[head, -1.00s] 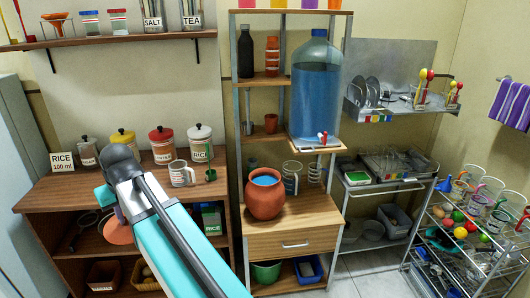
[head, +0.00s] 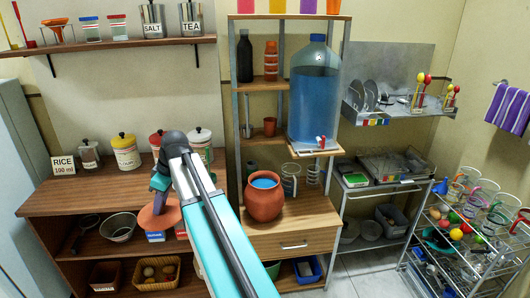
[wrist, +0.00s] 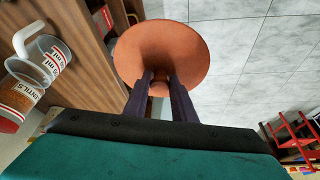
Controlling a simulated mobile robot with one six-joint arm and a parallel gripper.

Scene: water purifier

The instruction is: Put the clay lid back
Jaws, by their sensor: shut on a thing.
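The clay lid (head: 160,218) is a round terracotta disc. My gripper (head: 158,190) is shut on it, in front of the left cabinet. In the wrist view the two dark fingers (wrist: 160,86) close on the knob of the lid (wrist: 161,45), whose disc shows beyond them. The clay pot (head: 264,202) stands upright on the wooden stand, right of my arm. Its mouth is open, and blue water (head: 264,182) shows inside.
A large blue water bottle (head: 314,95) stands above and behind the pot, with glass measuring cups (head: 290,178) beside it. Canisters (head: 125,152) line the left counter (head: 80,192). A wire rack (head: 465,235) with jugs stands at right. Free floor lies in front.

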